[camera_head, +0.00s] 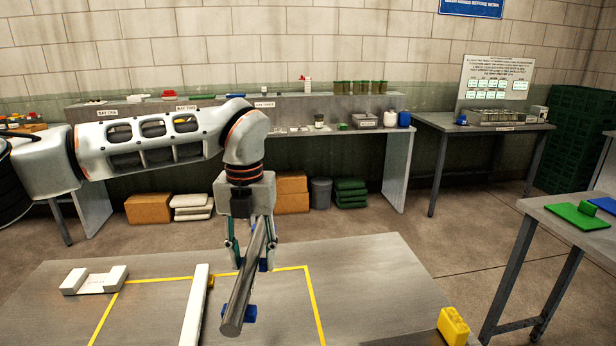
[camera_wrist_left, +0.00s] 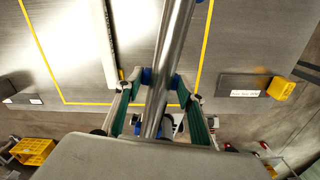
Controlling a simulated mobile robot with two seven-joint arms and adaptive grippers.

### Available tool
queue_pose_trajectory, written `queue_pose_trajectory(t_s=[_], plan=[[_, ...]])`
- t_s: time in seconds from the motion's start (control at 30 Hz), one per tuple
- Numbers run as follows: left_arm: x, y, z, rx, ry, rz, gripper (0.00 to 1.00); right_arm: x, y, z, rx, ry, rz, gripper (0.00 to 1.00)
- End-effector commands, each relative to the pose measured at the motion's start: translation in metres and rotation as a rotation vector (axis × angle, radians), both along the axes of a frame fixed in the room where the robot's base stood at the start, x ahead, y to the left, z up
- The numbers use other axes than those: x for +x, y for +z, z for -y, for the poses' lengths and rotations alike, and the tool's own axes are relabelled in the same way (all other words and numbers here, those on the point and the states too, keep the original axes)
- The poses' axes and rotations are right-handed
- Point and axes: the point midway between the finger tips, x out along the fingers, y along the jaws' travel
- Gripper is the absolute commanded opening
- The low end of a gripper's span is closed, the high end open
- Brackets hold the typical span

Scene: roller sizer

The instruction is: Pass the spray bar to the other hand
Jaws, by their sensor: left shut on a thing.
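The spray bar is a grey metal tube (camera_head: 245,280), held tilted in my left gripper (camera_head: 250,262) above the steel table (camera_head: 370,275). Its lower end hangs toward the front of the table, and its upper end rises between the fingers. In the left wrist view the tube (camera_wrist_left: 172,45) runs from the top edge down between the green and blue fingers of my left gripper (camera_wrist_left: 160,88). The gripper is shut on the tube. My right gripper is in neither view.
A long white bar (camera_head: 194,308) lies left of the tube on the table, inside a yellow taped outline (camera_head: 312,290). A white notched block (camera_head: 94,281) sits at the left. A yellow block (camera_head: 453,326) stands at the front right corner.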

Motion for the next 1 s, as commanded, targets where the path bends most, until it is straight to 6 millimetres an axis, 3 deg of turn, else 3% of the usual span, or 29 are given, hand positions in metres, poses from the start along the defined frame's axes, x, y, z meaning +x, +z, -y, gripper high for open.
queue_pose_trajectory(t_s=[0.53, 1.0], plan=[[-0.021, -0.036, -0.048, 0.000, -1.024, 0.001, 0.05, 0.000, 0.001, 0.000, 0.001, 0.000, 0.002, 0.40], [-0.054, -0.070, -0.084, -0.001, -1.955, -0.001, 0.05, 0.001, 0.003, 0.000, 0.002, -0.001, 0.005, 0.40]])
